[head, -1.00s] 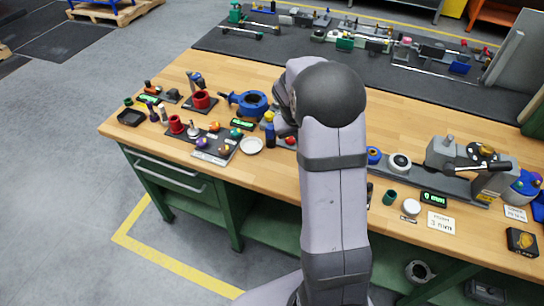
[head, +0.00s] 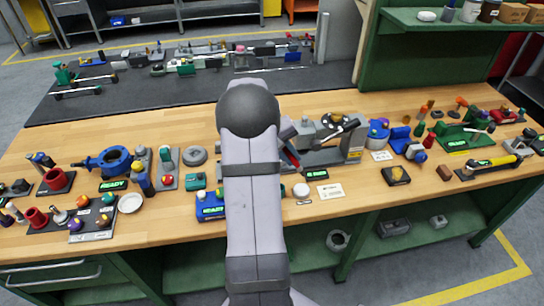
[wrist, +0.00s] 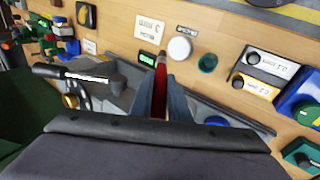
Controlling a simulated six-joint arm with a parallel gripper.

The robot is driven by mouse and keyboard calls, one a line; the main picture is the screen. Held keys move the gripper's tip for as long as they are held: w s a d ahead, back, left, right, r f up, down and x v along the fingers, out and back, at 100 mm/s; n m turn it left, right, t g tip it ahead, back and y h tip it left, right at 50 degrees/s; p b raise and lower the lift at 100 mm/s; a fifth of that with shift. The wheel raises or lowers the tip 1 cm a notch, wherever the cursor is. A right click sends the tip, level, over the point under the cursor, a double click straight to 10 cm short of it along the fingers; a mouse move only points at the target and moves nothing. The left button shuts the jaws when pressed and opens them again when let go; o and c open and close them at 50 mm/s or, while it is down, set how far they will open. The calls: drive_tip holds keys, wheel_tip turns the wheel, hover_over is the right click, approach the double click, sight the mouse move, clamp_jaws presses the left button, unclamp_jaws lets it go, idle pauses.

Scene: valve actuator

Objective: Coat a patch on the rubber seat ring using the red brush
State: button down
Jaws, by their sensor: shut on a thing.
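My gripper (wrist: 160,98) is shut on the red brush (wrist: 159,92); its red handle stands between the two fingers in the wrist view, with a darker tip beyond. In the head view my arm hides most of the gripper. A red strip of the brush (head: 293,158) shows just right of the arm, in front of a grey fixture (head: 330,155). A grey ring (head: 194,155) lies flat on the bench left of my arm, apart from the brush. I cannot tell whether it is the rubber seat ring. A blue ring-shaped valve body (head: 112,163) lies further left.
A white round piece (wrist: 179,48), a green cup (wrist: 207,63) and a card (wrist: 150,28) lie near the brush tip. Bare wood shows behind the fixture.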

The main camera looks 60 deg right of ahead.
drive_tip(key=shift+s+d, duration=0.1)
drive_tip(key=shift+s, duration=0.1)
drive_tip(key=shift+f, duration=0.2)
drive_tip(key=shift+f+b, duration=1.95)
drive_tip(key=shift+f, duration=0.85)
drive_tip(key=shift+f+b, duration=0.65)
idle(0.8)
drive_tip(key=shift+r, duration=0.1)
drive_tip(key=shift+r+p, duration=2.4)
drive_tip(key=shift+r, duration=1.1)
drive_tip(key=shift+w, duration=0.1)
